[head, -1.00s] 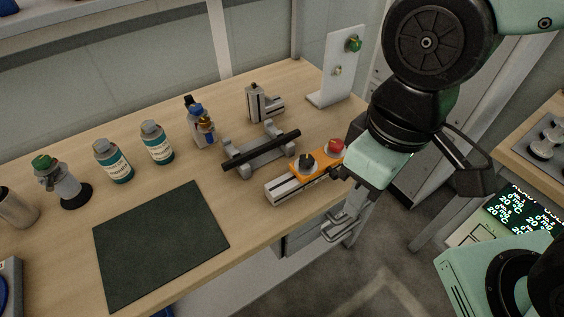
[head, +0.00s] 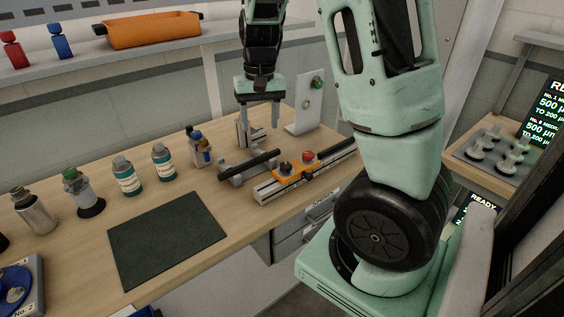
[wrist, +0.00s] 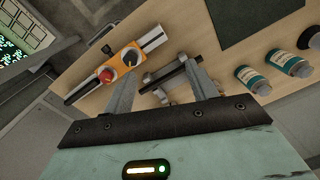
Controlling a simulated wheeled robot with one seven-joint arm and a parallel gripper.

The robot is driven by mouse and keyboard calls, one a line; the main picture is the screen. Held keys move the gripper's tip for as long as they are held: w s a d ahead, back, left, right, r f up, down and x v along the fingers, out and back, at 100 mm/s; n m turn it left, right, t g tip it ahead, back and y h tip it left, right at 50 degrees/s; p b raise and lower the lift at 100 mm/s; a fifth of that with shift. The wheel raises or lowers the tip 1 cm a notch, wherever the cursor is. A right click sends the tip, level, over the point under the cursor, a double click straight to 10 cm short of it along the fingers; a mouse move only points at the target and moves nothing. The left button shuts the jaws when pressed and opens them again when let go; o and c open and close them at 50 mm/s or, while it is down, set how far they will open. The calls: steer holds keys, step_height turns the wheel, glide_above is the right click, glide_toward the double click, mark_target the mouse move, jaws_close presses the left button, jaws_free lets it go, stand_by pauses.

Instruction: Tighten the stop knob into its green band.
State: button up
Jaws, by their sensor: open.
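A slide rail (head: 262,194) with an orange carriage (head: 297,174) lies near the bench's right front edge. The carriage bears a black knob (head: 285,168) and a red knob (head: 309,156). In the wrist view, the black knob (wrist: 130,58) sits on a pale round dial, beside the red knob (wrist: 106,75). I cannot tell which is the stop knob, and no green band can be made out. My gripper (head: 260,132) is open and empty, pointing down above the back of the bench, behind the carriage and apart from it. Its fingers (wrist: 163,72) also show in the wrist view.
A black bar on a grey cradle (head: 236,179) stands left of the rail. An upright white plate (head: 303,105) with a green knob (head: 317,82) stands at the back right. Several bottles (head: 127,177) line the left. A dark mat (head: 165,240) lies clear in front.

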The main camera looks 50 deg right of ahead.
steer(key=m, duration=0.2)
glide_toward(286, 165)
steer(key=shift+h, duration=0.3)
steer(key=f, duration=0.8)
steer(key=shift+w+a+f+p, duration=0.1)
steer(key=shift+a+f+p, duration=0.2)
steer(key=shift+p, duration=0.1)
